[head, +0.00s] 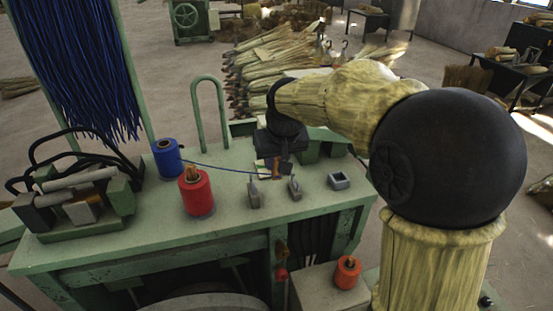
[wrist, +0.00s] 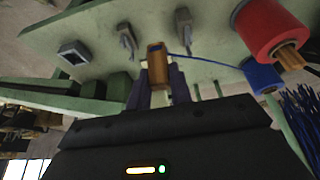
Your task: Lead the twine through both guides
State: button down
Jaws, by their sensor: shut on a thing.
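My gripper (head: 277,170) is shut on a brown twine handle (wrist: 157,68), above the far part of the green bench. The blue twine (head: 222,168) runs from this handle left to the blue spool (head: 167,158); it also shows in the wrist view (wrist: 205,60). Two small grey guides stand on the bench, a left one (head: 254,194) and a right one (head: 294,188). In the head view both lie nearer the front than the handle. The twine passes behind the left guide, apart from both. In the wrist view the guides (wrist: 127,42) (wrist: 183,22) stand beyond the handle.
A red spool (head: 196,190) stands left of the guides. A hollow square grey block (head: 339,181) sits to their right. A green hooped post (head: 207,112) rises at the back edge. An orange spool (head: 347,272) is on a lower box. Clamps and black tubes fill the bench's left end.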

aim_at(277, 179)
jog(key=shift+f, duration=0.1)
jog(key=shift+f+b, duration=1.7)
jog(key=shift+f, duration=0.45)
jog(key=shift+r+p, duration=0.9)
jog(key=shift+r, duration=0.25)
jog(key=shift+w+d, duration=0.1)
jog(key=w+d+p, duration=0.3)
jog(key=w+d, duration=0.5)
jog(key=d, duration=0.3)
jog(key=shift+d, duration=0.4)
jog(key=shift+f, duration=0.2)
